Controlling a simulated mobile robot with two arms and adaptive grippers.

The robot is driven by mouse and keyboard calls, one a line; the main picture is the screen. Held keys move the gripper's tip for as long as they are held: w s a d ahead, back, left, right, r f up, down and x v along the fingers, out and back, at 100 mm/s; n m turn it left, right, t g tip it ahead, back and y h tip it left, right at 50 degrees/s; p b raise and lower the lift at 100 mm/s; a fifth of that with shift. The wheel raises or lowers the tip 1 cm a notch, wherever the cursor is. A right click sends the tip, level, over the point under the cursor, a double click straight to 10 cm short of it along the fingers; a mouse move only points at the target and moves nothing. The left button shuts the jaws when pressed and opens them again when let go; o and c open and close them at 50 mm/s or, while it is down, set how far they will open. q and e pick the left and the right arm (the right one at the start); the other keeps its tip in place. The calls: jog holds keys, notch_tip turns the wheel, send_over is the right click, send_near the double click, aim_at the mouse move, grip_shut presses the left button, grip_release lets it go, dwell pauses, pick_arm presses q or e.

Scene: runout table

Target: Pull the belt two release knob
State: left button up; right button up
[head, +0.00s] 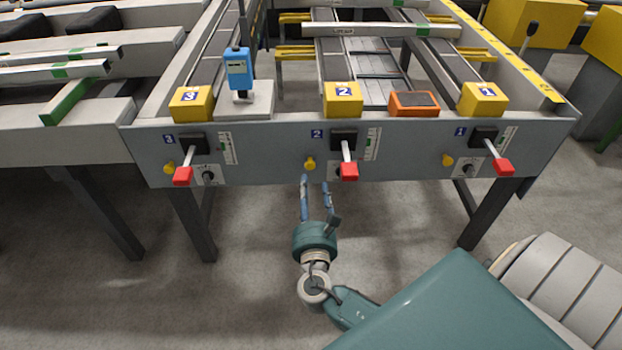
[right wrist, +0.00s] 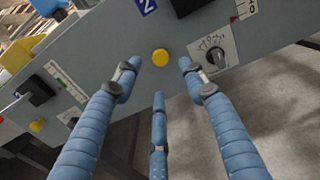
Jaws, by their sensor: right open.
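The belt two release knob (head: 309,163) is a small yellow knob on the grey front panel, below the blue "2" label (head: 316,133). In the right wrist view the yellow knob (right wrist: 160,57) shows ahead of the fingers, with a clear panel around it. My right gripper (head: 314,185) has blue fingers and is just below and in front of the knob in the head view. In the right wrist view its fingers (right wrist: 158,85) are spread apart with nothing between them. It appears not to touch the knob. My left gripper is not in view.
Right of the knob are a dial (right wrist: 214,54) and a red-tipped lever (head: 349,171). Similar yellow knobs sit at belt three (head: 169,167) and belt one (head: 447,160), beside their own levers. Table legs (head: 195,225) stand below; the floor in front is open.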

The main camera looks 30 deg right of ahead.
jog(key=v, duration=0.6)
dwell(0.3)
